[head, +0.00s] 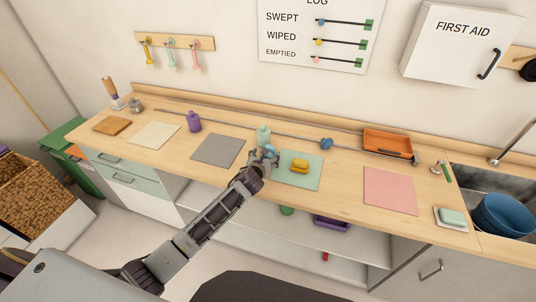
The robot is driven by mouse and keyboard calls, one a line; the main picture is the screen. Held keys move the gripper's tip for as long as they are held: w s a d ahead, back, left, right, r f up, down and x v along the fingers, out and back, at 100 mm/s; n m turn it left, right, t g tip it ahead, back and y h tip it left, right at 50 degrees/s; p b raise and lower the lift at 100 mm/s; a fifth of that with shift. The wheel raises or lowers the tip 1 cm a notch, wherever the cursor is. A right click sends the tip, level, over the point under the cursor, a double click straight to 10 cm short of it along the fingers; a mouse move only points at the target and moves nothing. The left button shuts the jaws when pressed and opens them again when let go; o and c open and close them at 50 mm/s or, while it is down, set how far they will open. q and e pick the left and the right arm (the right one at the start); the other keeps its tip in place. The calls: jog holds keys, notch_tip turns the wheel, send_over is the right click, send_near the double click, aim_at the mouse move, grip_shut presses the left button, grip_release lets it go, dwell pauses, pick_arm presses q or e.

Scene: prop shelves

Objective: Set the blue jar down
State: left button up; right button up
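My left gripper (264,158) is over the worktop, at the left edge of the mint green mat (312,180). A small blue piece, which looks like the blue jar (271,151), shows at its fingertips; the fingers and arm hide most of it. I cannot tell whether its base touches the worktop. A pale green jar (263,134) stands upright just behind the gripper. My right gripper is not in view.
A yellow item (299,165) lies on the mint mat. A grey mat (218,150) to the left and a pink mat (390,191) to the right are bare. A purple bottle (194,122), a blue item (326,143) and an orange tray (387,143) are towards the back.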

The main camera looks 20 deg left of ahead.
pick_arm(q)
jog(key=shift+x, duration=2.6)
jog(key=shift+s+f, duration=0.1)
jog(key=shift+f, duration=0.1)
jog(key=c, duration=1.3)
jog(key=shift+r, duration=0.2)
jog(key=shift+r, duration=4.8)
